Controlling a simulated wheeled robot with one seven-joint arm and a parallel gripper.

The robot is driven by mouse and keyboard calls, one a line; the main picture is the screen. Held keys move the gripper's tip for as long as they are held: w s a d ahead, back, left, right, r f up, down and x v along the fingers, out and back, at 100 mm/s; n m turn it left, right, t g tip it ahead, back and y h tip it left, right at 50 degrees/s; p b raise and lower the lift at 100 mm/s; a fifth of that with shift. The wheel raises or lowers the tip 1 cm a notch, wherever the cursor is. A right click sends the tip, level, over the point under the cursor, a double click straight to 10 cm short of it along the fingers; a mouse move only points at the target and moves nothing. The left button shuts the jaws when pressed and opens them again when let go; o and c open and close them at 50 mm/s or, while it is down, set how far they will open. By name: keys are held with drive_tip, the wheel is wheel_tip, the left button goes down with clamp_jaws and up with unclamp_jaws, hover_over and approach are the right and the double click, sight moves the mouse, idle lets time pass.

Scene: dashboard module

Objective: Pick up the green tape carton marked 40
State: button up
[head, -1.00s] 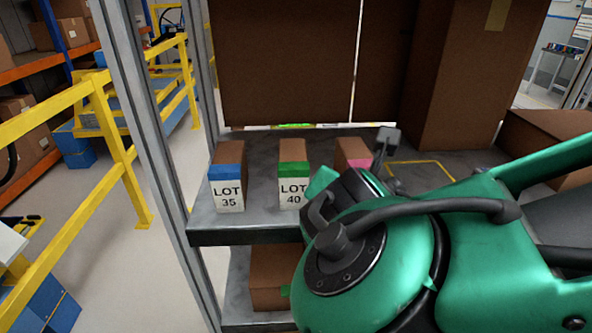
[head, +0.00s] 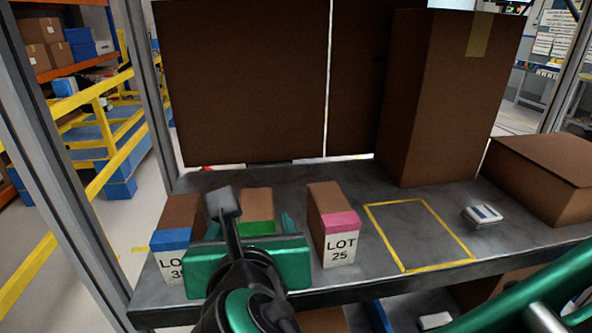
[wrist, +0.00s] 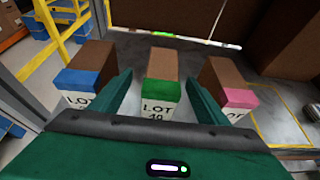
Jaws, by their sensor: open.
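The green tape carton marked 40 (wrist: 162,92) stands on the grey shelf, in the middle of a row of three. In the wrist view its green band and label face me, between the two fingers. My gripper (wrist: 160,88) is open, with one green finger to each side of the carton and visible gaps to it. In the head view my gripper (head: 248,228) hides the carton's label, and only its brown top (head: 257,203) and some green tape show. The blue tape carton (head: 172,238), marked 35, stands to the left. The pink tape carton (head: 333,222), marked LOT 25, stands to the right.
A yellow taped outline (head: 418,266) on the shelf (head: 385,212) is empty. A small white item (head: 482,215) lies to its right. Large brown boxes (head: 440,95) stand at the back, and another low box (head: 545,180) is at the right.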

sight(257, 218)
drive_tip(key=shift+d+x, duration=0.15)
drive_tip(key=shift+x, duration=1.5)
drive_tip(key=shift+d+x, duration=0.15)
drive_tip(key=shift+x, duration=1.5)
drive_tip(key=c, duration=1.5)
